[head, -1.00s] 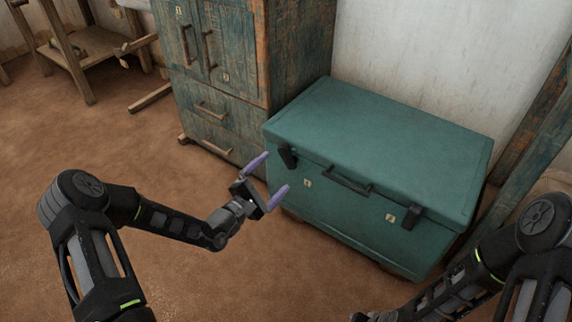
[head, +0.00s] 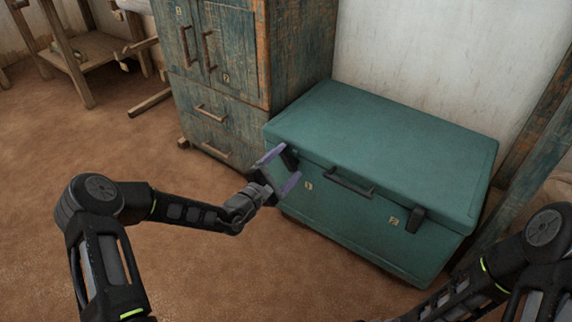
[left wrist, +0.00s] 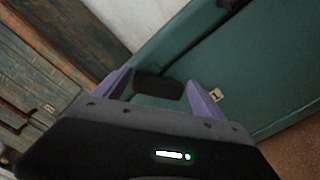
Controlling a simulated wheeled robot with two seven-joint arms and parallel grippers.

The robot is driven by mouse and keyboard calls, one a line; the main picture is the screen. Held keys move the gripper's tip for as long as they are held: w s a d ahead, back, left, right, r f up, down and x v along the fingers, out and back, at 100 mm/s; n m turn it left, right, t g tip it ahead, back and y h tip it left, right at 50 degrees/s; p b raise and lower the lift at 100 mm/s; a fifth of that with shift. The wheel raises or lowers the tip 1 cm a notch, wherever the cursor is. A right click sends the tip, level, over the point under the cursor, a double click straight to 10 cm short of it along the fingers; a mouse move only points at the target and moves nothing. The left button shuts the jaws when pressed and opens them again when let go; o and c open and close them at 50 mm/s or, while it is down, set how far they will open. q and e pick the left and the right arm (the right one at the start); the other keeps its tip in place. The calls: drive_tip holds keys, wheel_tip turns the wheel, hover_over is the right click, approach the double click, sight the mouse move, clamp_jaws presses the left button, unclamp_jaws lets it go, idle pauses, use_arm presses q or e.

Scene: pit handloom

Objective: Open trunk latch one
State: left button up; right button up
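The teal trunk (head: 385,130) stands closed against the wall. Its latch one (head: 291,158), a dark tab at the left of the front, is partly hidden behind my left gripper (head: 286,168). A label reading 1 (head: 309,185) is beside it, and it also shows in the left wrist view (left wrist: 217,95). In the left wrist view the dark latch (left wrist: 158,86) lies between the two purple fingers of my left gripper (left wrist: 160,88). The fingers are apart, with gaps beside the latch. My right gripper is out of view; only my right arm shows.
A second latch (head: 416,219) is at the right of the trunk front, with a handle (head: 348,184) between the latches. A worn blue cabinet (head: 245,75) stands close to the trunk's left. The floor (head: 150,240) in front is clear.

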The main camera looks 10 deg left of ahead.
use_arm(q)
drive_tip(key=c, duration=1)
drive_tip(key=shift+o, duration=0.2)
drive_tip(key=n+p, duration=0.2)
drive_tip(key=p, duration=0.1)
drive_tip(key=shift+a+r, duration=0.15)
drive_tip(key=shift+a, duration=0.05)
drive_tip(key=n+p, duration=0.3)
drive_tip(key=shift+w+a+p, duration=0.2)
drive_tip(key=shift+a+p, duration=0.1)
drive_tip(key=shift+a, duration=0.05)
drive_tip(key=n, duration=0.1)
drive_tip(key=n+p, duration=0.1)
drive_tip(key=f+n, duration=0.1)
drive_tip(key=shift+w+a+p, duration=0.1)
drive_tip(key=shift+a+p, duration=0.15)
drive_tip(key=shift+p, duration=0.05)
drive_tip(key=shift+a+f+n+p, duration=0.15)
drive_tip(key=shift+n+p, duration=0.1)
drive_tip(key=shift+n, duration=0.5)
drive_tip(key=shift+a+f+n+p, duration=0.15)
drive_tip(key=shift+n+p, duration=0.1)
drive_tip(key=shift+n, duration=0.5)
drive_tip(key=shift+d, duration=0.1)
drive_tip(key=o, duration=1.4)
drive_tip(key=shift+w, duration=0.1)
